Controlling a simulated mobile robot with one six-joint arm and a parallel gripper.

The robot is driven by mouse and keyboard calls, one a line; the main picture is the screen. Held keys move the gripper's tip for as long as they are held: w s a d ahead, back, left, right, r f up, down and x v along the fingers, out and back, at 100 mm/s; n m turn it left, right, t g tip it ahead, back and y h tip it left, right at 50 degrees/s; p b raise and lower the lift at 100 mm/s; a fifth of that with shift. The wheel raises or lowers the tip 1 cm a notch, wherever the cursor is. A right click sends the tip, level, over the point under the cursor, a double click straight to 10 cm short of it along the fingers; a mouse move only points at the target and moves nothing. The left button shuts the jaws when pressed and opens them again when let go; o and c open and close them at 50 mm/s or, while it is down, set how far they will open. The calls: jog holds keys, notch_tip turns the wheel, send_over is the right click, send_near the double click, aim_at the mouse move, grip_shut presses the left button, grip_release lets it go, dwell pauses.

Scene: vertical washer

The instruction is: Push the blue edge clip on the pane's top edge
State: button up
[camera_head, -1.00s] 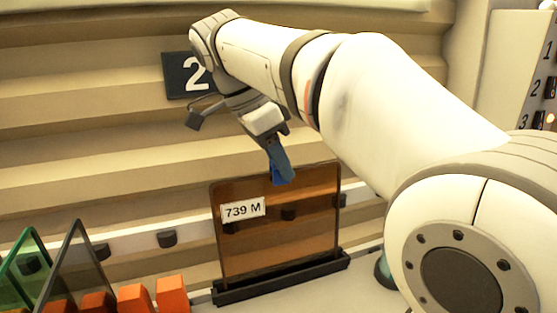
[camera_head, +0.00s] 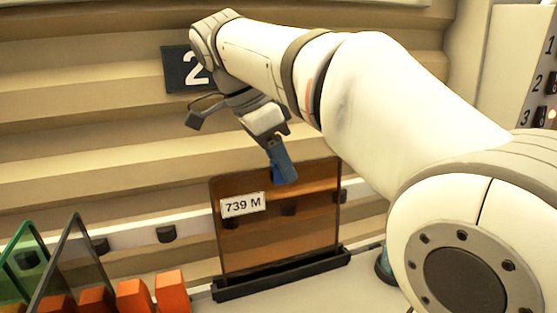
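The pane (camera_head: 300,225) is a brown, see-through sheet with a "739 M" label, upright in a dark slotted base (camera_head: 285,273). My gripper (camera_head: 283,170) points down at the middle of the pane's top edge, its blue fingers overlapping that edge in the picture. A darker blue patch (camera_head: 279,178) at the fingertips looks like the blue edge clip, but I cannot clearly part it from the fingers. Whether they touch is unclear. The fingers are seen from one side, so their gap is hidden.
Green (camera_head: 24,262) and grey (camera_head: 76,262) panes stand at the lower left beside several orange blocks (camera_head: 172,292). A ribbed beige wall with a "2" sign (camera_head: 188,70) is behind. A numbered panel (camera_head: 530,75) stands at the right.

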jog(key=shift+o, duration=0.8)
jog(key=p+v, duration=0.2)
jog(key=v, duration=0.5)
jog(key=shift+a+r, duration=0.2)
jog(key=shift+r, duration=0.15)
